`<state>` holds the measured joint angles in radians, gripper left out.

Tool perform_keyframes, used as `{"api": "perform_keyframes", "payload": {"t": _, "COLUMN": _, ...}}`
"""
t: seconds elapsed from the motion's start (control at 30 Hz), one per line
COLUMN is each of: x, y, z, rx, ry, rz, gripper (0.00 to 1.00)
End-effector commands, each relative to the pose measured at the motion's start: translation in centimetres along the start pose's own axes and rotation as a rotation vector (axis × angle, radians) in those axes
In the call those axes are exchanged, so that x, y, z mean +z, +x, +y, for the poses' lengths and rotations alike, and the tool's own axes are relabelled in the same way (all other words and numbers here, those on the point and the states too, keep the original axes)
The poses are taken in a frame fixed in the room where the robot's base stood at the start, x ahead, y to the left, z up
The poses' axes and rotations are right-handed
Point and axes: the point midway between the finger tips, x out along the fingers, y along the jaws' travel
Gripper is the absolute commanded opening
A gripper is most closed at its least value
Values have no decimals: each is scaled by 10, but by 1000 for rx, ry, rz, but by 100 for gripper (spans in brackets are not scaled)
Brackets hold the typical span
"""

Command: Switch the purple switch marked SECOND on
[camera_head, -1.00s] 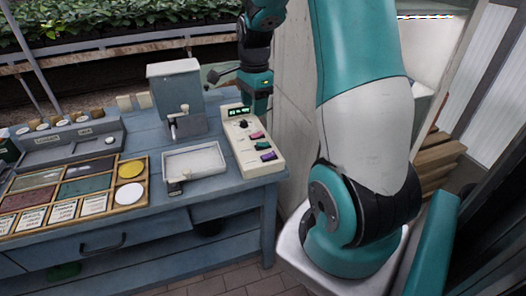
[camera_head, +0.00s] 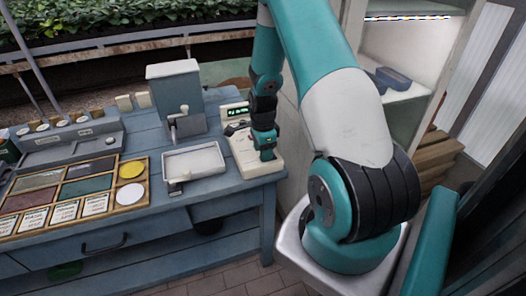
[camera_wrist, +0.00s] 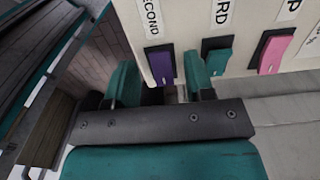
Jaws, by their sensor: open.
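The purple switch (camera_wrist: 161,65) is below a label reading SECOND, on the cream control box (camera_head: 243,168), in the wrist view. My gripper (camera_wrist: 160,78) is open, with one finger on each side of the purple switch in that picture; I cannot tell whether either finger touches it. The right finger overlaps the lower left edge of a teal switch (camera_wrist: 219,60), whose label ends in RD. In the head view my gripper (camera_head: 266,153) is over the box and hides its switches.
A pink switch (camera_wrist: 274,52) is right of the teal one. A grey dispenser (camera_head: 176,95) and a pale tray (camera_head: 193,160) stand left of the box on the blue bench (camera_head: 225,188). A wooden compartment tray (camera_head: 130,195) lies further left.

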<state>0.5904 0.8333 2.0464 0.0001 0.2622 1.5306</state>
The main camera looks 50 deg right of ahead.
Motion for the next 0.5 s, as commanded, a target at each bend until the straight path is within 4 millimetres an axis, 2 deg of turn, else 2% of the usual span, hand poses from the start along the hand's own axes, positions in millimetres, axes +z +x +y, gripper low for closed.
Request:
{"api": "perform_keyframes", "payload": {"t": 0.13, "x": 0, "y": 10, "z": 0, "rx": 0, "ry": 0, "rz": 0, "gripper": 49}}
{"api": "perform_keyframes", "payload": {"t": 0.43, "x": 0, "y": 12, "z": 0, "rx": -1, "ry": 0, "rz": 0, "gripper": 49}}
{"api": "perform_keyframes", "payload": {"t": 0.5, "x": 0, "y": 12, "z": 0, "rx": 0, "ry": 0, "rz": 0, "gripper": 33}}
